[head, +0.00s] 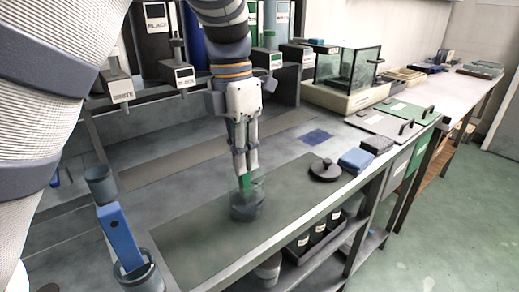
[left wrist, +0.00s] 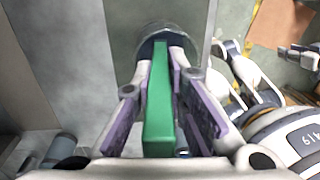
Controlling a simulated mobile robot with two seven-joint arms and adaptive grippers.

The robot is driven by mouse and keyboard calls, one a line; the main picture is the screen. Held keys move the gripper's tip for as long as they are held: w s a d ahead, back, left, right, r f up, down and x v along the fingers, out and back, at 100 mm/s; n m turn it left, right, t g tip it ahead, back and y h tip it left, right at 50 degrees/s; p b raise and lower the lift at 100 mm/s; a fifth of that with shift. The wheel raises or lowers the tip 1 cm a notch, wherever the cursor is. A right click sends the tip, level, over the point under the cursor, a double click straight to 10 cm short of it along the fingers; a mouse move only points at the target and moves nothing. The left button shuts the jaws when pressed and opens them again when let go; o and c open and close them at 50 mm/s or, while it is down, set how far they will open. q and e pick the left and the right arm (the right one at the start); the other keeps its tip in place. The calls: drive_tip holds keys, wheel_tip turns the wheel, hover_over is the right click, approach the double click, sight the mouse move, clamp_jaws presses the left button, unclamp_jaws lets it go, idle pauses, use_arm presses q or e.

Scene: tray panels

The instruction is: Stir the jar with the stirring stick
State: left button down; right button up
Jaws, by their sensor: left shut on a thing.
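My left gripper (head: 245,168) points down over the bench, shut on the green stirring stick (left wrist: 160,105). The stick's lower part (head: 249,184) is inside a clear, dark-tinted glass jar (head: 247,211) standing on the dark mat. The fingertips are at the jar's mouth, and they hide part of the stick. In the left wrist view the jar (left wrist: 160,34) lies beyond the fingertips, with the stick running into it. My right gripper (left wrist: 262,52) shows at the right edge of the left wrist view, its fingers apart and empty.
A black round lid (head: 324,171) lies right of the jar. A blue block (head: 122,238) stands in a dark cup (head: 148,280) at the left. Blue (head: 356,160) and black cloths lie near the front edge. Labelled dispensers (head: 185,77) and a glass tank (head: 345,68) stand behind.

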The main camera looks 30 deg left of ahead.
use_arm(q)
drive_tip(key=shift+r, duration=4.75)
wheel_tip(320, 180, up, 4)
drive_tip(key=shift+r, duration=0.5)
